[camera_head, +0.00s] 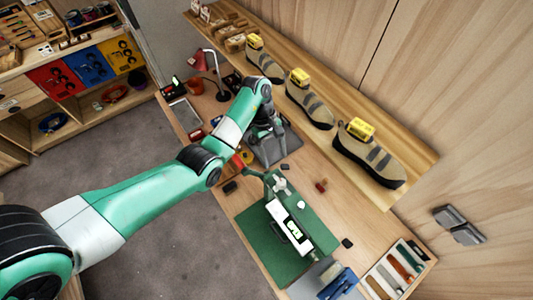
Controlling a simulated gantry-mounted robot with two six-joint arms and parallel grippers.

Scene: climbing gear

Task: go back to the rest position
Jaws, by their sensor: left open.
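My left arm reaches in from the left across the workbench (222,200). Its gripper (266,138) points down over a dark grey pad (272,153) at the back left of the bench. The gripper is open, and I see nothing held in it. The fingertips are small and partly lost against the dark pad, so their exact height above it is hard to tell. My right gripper is not in view.
A green mat (259,257) carries a white device (289,228) in a green stand. A shelf (425,160) with climbing shoes (309,104) hangs along the wall.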

